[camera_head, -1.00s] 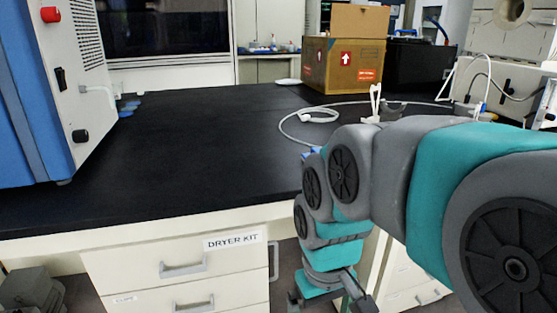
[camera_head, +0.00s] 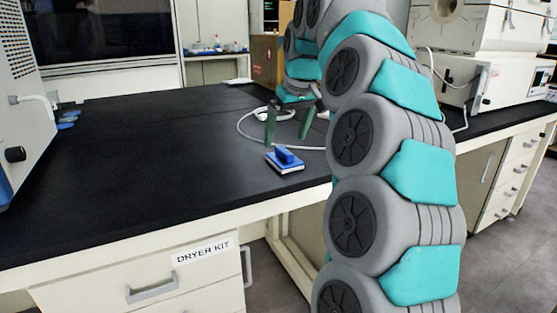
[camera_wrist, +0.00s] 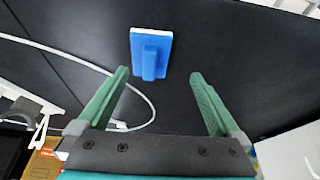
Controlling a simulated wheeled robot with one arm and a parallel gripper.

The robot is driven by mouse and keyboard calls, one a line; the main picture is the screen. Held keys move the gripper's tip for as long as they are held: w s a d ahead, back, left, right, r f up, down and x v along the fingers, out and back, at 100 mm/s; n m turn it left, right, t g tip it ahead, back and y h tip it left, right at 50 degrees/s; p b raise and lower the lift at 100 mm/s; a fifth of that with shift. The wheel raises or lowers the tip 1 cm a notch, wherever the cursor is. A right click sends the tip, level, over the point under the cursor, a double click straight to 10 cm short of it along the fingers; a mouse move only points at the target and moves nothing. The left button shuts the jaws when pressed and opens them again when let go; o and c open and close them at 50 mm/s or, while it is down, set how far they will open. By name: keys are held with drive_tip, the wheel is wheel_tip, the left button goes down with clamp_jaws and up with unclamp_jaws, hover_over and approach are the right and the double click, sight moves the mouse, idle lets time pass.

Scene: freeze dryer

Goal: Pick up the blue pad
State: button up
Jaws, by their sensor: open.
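The blue pad (camera_head: 285,161) lies on the black bench top near its front edge. It has a blue body with a raised blue grip and a white edge. In the wrist view the blue pad (camera_wrist: 150,54) is beyond my fingertips, a little left of the middle between them. My gripper (camera_head: 287,135) points down with its green fingers spread, above the bench and just behind the pad. In the wrist view my gripper (camera_wrist: 158,72) is open and empty, apart from the pad.
A white cable (camera_head: 243,124) curves over the bench behind the pad; it also shows in the wrist view (camera_wrist: 60,50). A cardboard box (camera_head: 266,62) stands at the back. A white machine (camera_head: 470,75) stands on the right. The bench left of the pad is clear.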

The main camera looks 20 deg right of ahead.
sight(284, 150)
drive_tip(key=shift+w+d+r, duration=0.15)
drive_tip(key=shift+w+d, duration=0.25)
drive_tip(key=shift+d, duration=0.2)
drive_tip(key=shift+w, duration=0.1)
drive_tip(key=shift+x, duration=1.25)
drive_tip(key=shift+d+p+x, duration=0.2)
drive_tip(key=shift+p+x, duration=0.3)
drive_tip(key=shift+x, duration=2)
drive_tip(key=shift+w+r, duration=0.1)
drive_tip(key=shift+w, duration=0.1)
drive_tip(key=c, duration=1.3)
drive_tip(key=shift+r, duration=0.15)
drive_tip(key=shift+r, duration=1.6)
drive_tip(key=s+a+b, duration=0.1)
drive_tip(key=s, duration=0.4)
drive_tip(key=s+r+b, duration=0.1)
drive_tip(key=s, duration=0.4)
drive_tip(key=s+a+b, duration=0.1)
drive_tip(key=s, duration=0.4)
drive_tip(key=shift+s+a+r, duration=0.25)
drive_tip(key=shift+s+a, duration=0.15)
